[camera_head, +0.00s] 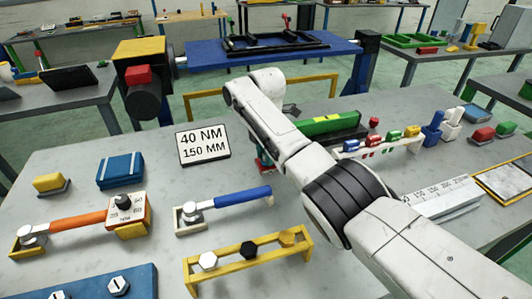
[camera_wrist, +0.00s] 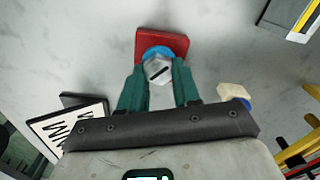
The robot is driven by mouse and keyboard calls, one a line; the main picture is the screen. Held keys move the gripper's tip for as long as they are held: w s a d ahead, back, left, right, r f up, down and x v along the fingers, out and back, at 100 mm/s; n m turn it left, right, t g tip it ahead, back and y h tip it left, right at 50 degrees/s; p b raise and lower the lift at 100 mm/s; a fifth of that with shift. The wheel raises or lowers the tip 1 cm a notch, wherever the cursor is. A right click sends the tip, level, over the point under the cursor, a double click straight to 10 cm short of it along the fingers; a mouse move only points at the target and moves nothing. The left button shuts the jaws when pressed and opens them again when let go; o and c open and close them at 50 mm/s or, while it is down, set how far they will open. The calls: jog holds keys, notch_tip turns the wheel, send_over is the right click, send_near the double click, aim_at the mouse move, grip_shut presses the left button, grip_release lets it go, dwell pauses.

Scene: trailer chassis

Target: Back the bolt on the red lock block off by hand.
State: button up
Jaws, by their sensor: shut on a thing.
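The red lock block (camera_wrist: 176,43) lies on the grey bench top, at the top middle of the wrist view. A grey hex bolt (camera_wrist: 157,67) with a dark line across its head stands at the block's near side, with a blue ring (camera_wrist: 152,51) around it. My gripper (camera_wrist: 159,78) has its two green fingers on either side of the bolt head, shut on it. In the head view my arm covers most of the gripper and block; only a bit of the red block (camera_head: 265,168) shows.
The sign reading 40 NM, 150 MM (camera_head: 203,144) stands just left of my gripper. A blue-handled wrench (camera_head: 240,197) and a yellow rack of bolts (camera_head: 250,259) lie in front. An orange-handled torque wrench (camera_head: 80,222) is at left. A green-topped block (camera_head: 330,124) is behind my arm.

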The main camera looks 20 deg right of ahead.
jog(key=shift+s+d+f, duration=0.1)
jog(key=shift+s+f, duration=0.05)
jog(key=shift+f, duration=0.15)
jog(key=o, duration=0.8)
jog(key=shift+o, duration=1.3)
jog(key=shift+r, duration=0.2)
jog(key=shift+r, duration=0.1)
notch_tip(320, 180, up, 10)
jog(key=shift+r, duration=0.25)
